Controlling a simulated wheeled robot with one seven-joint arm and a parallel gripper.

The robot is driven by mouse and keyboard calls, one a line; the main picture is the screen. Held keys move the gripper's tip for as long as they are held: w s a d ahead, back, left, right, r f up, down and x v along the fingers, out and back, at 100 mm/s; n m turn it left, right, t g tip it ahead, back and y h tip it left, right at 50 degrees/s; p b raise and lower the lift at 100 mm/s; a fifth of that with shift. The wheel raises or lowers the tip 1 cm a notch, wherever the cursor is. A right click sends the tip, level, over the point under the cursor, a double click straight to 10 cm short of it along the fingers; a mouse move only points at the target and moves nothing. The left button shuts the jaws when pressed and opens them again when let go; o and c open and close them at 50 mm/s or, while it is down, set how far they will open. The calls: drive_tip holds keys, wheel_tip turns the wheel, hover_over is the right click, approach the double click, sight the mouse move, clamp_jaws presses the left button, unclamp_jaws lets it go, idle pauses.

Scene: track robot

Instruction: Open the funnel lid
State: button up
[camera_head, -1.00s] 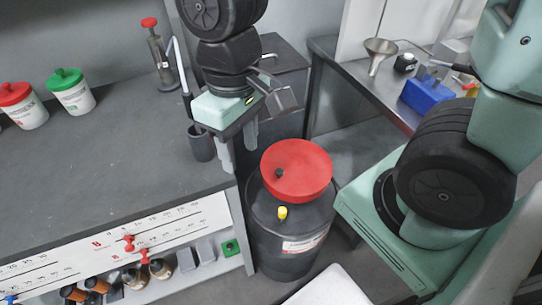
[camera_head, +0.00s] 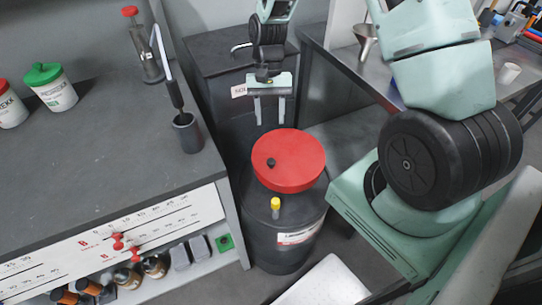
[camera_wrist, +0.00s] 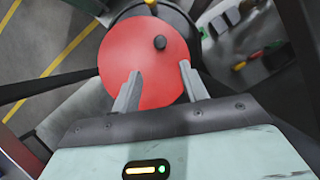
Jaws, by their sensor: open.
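The funnel lid (camera_head: 292,165) is a round red disc with a small black knob (camera_head: 271,162) at its left. It sits shut on top of a black drum (camera_head: 272,235) with a white label and a yellow-topped fitting (camera_head: 275,205). My gripper (camera_head: 270,118) hangs just behind and above the lid, its two fingers pointing down and apart, with nothing between them. In the wrist view the red lid (camera_wrist: 150,75) lies beyond the open fingers (camera_wrist: 160,82), and its knob (camera_wrist: 159,42) shows past the fingertips, towards the top.
A grey bench (camera_head: 100,150) stands to the left, with a dark cup (camera_head: 187,135) near its edge. A dark cabinet (camera_head: 225,60) stands behind the drum. A metal table with a funnel (camera_head: 364,38) is at the back right. A white panel (camera_head: 325,283) lies in front.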

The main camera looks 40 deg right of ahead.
sight(271, 161)
drive_tip(key=x, duration=1.3)
drive_tip(key=shift+p, duration=0.3)
clamp_jaws()
